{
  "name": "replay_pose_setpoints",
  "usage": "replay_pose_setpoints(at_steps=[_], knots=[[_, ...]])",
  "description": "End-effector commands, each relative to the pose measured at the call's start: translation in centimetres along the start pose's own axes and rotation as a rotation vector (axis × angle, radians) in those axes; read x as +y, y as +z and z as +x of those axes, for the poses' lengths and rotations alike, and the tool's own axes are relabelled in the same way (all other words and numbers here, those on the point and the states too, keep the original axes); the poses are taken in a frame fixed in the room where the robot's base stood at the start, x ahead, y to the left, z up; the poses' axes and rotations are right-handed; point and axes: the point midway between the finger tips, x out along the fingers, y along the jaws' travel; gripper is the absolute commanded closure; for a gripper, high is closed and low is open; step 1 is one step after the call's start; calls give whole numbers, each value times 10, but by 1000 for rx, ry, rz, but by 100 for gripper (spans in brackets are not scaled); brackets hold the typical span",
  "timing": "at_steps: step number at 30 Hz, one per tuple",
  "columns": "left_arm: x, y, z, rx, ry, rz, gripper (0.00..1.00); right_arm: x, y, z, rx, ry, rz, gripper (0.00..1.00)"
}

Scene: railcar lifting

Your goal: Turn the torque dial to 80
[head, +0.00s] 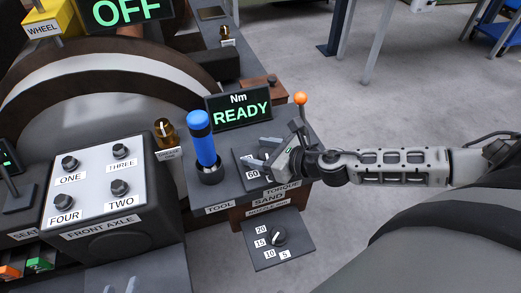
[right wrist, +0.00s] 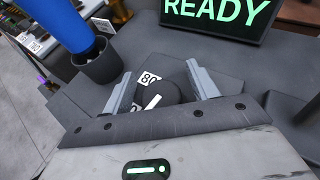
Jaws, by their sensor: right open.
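The torque dial (right wrist: 172,92) is a dark knob with a white pointer line, seen in the right wrist view between my fingers. The label 80 (right wrist: 150,78) stands just above it; another label at its left is partly hidden. I cannot tell which number the pointer marks. My right gripper (right wrist: 165,88) is open, with one finger on each side of the knob; contact cannot be judged. In the head view my right gripper (head: 265,151) covers most of the dial on the torque panel (head: 243,157), where a 60 label shows. Light grey tips at the bottom edge may be my left gripper (head: 122,287).
A display reading Nm READY (head: 240,110) stands behind the dial. A blue-handled tool (head: 203,140) stands upright in a holder to the left. An orange-topped lever (head: 301,99) rises close to my right wrist. A sand nozzle knob (head: 278,237) sits below; FRONT AXLE box (head: 100,232) is left.

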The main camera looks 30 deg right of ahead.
Motion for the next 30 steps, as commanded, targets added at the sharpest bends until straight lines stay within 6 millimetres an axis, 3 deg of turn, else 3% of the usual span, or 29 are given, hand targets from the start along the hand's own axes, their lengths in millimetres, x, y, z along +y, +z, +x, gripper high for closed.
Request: replay_pose_setpoints(at_steps=[5,10,11,22,30], knots=[[0,0,0,1,0,0,64,0,0,0,1,0,0,41],[0,0,0,1,-1,0,64,0,0,0,1,0,1,83],[0,0,0,1,-1,0,64,0,0,0,1,0,1,86],[0,-8,-5,-2,-5,6,64,0,2,-1,1,-43,21,86],[-1,-19,-13,-28,-25,37,64,-1,5,-3,2,-201,89,86]])
